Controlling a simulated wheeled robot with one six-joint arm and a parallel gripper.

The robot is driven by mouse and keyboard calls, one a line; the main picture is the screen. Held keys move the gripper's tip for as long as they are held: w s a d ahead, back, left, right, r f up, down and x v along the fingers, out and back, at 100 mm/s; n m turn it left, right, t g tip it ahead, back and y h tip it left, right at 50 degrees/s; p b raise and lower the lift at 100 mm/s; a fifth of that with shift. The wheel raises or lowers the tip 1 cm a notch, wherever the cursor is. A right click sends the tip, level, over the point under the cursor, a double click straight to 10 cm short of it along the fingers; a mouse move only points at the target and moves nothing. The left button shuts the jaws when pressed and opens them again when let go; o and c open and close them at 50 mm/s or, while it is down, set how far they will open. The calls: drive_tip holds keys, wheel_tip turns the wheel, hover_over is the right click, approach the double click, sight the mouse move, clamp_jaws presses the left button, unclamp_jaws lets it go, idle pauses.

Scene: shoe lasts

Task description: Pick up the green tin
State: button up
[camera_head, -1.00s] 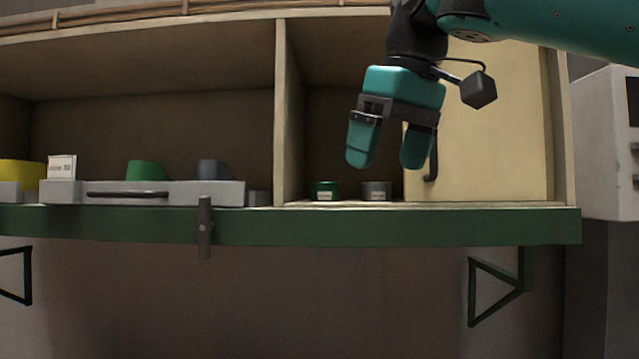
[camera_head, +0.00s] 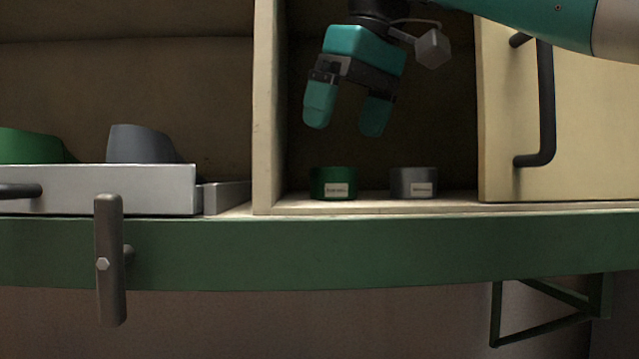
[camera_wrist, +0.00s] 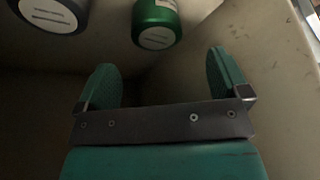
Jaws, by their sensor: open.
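The green tin (camera_head: 334,181) stands upright on the shelf floor inside an open compartment, with a pale label on its front. In the wrist view the green tin (camera_wrist: 158,22) shows at the top, beyond and between my fingertips. My gripper (camera_head: 346,122) is open and empty, above the tin and slightly to its right in the head view. In the wrist view its two teal fingers (camera_wrist: 160,72) are spread apart, with nothing between them.
A grey tin (camera_head: 413,182) stands right of the green tin; it also shows in the wrist view (camera_wrist: 52,14). A wooden divider (camera_head: 267,110) is close on the left. A cream door with a dark handle (camera_head: 546,105) is on the right. A grey tray (camera_head: 150,190) lies left of the divider.

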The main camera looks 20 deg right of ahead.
sight(334, 169)
drive_tip(key=b+x, duration=0.3)
drive_tip(key=x, duration=0.4)
drive_tip(key=shift+w+d+f, duration=0.15)
drive_tip(key=shift+w+f, duration=0.05)
drive_tip(key=c, duration=1)
drive_tip(key=shift+r, duration=0.15)
drive_tip(key=shift+c, duration=0.2)
